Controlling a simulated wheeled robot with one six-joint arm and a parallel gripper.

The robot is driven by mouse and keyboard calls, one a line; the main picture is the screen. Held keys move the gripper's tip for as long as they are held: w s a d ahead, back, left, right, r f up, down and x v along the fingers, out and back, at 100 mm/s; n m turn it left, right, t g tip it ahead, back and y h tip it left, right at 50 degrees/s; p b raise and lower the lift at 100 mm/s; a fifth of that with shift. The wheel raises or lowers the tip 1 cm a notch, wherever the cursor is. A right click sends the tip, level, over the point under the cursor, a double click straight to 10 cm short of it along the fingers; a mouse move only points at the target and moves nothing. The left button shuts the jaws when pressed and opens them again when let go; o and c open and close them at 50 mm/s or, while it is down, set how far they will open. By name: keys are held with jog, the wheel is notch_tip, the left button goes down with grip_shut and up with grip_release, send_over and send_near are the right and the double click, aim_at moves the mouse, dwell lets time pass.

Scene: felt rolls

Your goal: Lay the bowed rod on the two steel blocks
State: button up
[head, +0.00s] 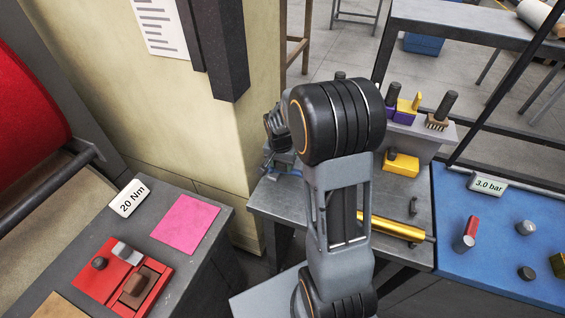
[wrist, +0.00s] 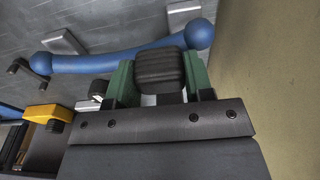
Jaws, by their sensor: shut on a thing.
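The bowed rod (wrist: 95,63) is blue with a ball at each end and shows in the wrist view. My gripper (wrist: 155,80) has green fingers shut on a dark ribbed grip, which appears to belong to the rod, right of its middle. Two pale steel blocks show beyond the rod on the grey bench top: the left block (wrist: 65,42) near the rod's left part, the right block (wrist: 184,7) above its right ball. Whether the rod touches either block is unclear. In the head view my arm hides most of this area.
The grey bench (head: 285,203) stands beside a cream column (head: 185,100), which is close on the right in the wrist view. A yellow block (head: 401,164) and a yellow cylinder (head: 397,227) are on the bench. A blue-topped table (head: 490,245) adjoins at right.

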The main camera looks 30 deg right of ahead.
jog(key=shift+f+b, duration=0.35)
jog(key=shift+f, duration=0.15)
jog(key=o, duration=0.9)
jog(key=shift+c, duration=0.2)
jog(key=shift+w+a, duration=0.1)
jog(key=shift+w, duration=0.1)
jog(key=shift+s+r, duration=0.1)
jog(key=shift+r, duration=0.15)
jog(key=shift+s+r+p, duration=0.25)
jog(key=shift+r+p, duration=0.5)
jog(key=shift+r, duration=0.3)
jog(key=shift+s+r+p, duration=0.2)
jog(key=shift+r+p, duration=0.55)
jog(key=shift+r, duration=0.35)
jog(key=shift+s+r+p, duration=0.25)
jog(key=shift+r+p, duration=0.5)
jog(key=shift+r, duration=0.3)
jog(key=o, duration=0.6)
